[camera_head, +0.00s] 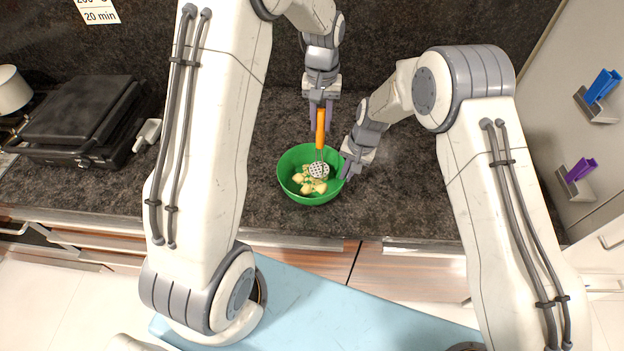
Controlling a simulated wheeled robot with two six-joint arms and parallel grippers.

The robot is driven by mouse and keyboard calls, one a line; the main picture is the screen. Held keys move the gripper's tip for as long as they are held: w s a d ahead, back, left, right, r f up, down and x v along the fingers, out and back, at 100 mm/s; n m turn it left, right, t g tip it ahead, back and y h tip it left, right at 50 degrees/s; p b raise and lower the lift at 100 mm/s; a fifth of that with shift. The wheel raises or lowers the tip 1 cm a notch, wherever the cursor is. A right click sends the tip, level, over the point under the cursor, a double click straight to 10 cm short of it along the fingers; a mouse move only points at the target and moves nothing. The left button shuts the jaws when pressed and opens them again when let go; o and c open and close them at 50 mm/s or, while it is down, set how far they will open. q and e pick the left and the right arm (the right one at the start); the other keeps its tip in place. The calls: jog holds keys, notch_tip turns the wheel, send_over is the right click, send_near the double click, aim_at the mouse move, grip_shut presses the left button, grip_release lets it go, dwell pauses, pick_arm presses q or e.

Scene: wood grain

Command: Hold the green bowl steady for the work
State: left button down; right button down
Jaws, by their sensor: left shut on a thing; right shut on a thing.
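The green bowl (292,190) stands upright on the dark counter, with several pale yellow potato-like pieces (306,187) inside. My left gripper (321,112) is above the bowl, shut on the orange handle of a masher (320,130). The masher points down, and its perforated head (319,170) is inside the bowl among the pieces. My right gripper (347,170) is at the bowl's right side, shut on its rim. The exact finger contact is small and partly hidden.
A black contact grill (80,115) stands on the counter at left, with a small white object (147,134) beside it. A white pot (12,90) is at the far left. Blue (602,86) and purple (580,169) clips are on the right panel. Counter around the bowl is clear.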

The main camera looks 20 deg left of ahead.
aim_at(323, 134)
pick_arm(q)
jog(key=shift+s+d+r, duration=0.1)
jog(key=shift+d, duration=0.35)
jog(key=shift+f, duration=2)
jog(key=shift+f, duration=0.1)
dwell(0.4)
jog(key=shift+r, duration=1.85)
